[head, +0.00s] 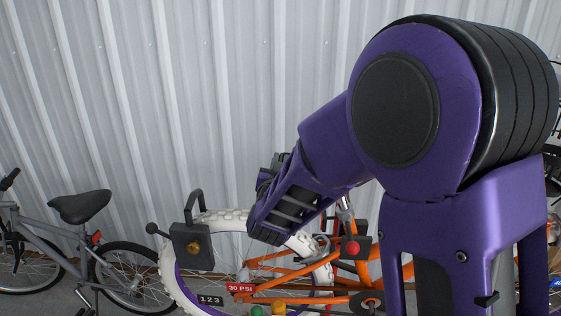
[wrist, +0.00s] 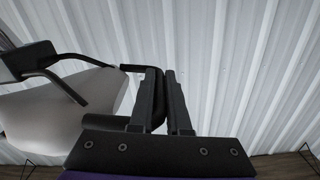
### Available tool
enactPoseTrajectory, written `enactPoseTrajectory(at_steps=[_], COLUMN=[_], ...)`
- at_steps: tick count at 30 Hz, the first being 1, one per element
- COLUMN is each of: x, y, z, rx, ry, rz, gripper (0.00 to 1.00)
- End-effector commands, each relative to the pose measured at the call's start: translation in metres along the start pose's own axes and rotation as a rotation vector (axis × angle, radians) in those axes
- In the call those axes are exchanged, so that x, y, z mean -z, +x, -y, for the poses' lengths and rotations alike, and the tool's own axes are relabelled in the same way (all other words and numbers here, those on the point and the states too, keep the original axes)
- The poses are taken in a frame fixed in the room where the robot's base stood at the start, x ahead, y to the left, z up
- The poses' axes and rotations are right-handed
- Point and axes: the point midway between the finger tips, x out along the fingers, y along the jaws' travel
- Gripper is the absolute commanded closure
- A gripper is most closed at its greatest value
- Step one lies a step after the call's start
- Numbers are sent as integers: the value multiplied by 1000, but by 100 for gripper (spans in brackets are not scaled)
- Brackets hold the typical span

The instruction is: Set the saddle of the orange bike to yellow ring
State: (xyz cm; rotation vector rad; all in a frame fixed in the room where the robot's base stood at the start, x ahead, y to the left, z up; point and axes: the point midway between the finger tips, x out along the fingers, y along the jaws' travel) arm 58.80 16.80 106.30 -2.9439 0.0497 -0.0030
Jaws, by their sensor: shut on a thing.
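The orange bike (head: 280,272) stands behind my arm, with a fat white tyre (head: 222,222) on its wheel. My purple arm covers much of the bike, and I cannot make out its saddle or a yellow ring. My gripper (wrist: 161,74) shows in the wrist view with its fingers close together. A black rounded part (wrist: 158,112) sits between the fingers, and the gripper is shut on it. I cannot tell for sure what this part belongs to. In the head view the fingers are hidden.
A black block with a looped handle (head: 192,246) stands at the white tyre. A grey bike with a black saddle (head: 80,206) stands at left. A corrugated wall (head: 150,100) closes the back.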

Motion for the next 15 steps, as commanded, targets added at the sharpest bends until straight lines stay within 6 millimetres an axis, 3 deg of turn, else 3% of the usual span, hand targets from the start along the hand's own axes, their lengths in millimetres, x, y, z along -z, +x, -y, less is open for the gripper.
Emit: enactPoseTrajectory(at_steps=[9, 15], x=[4, 32], y=[1, 1], z=[2, 17], rx=[2, 4], ry=[2, 3], rz=[-5, -11], gripper=[100, 100])
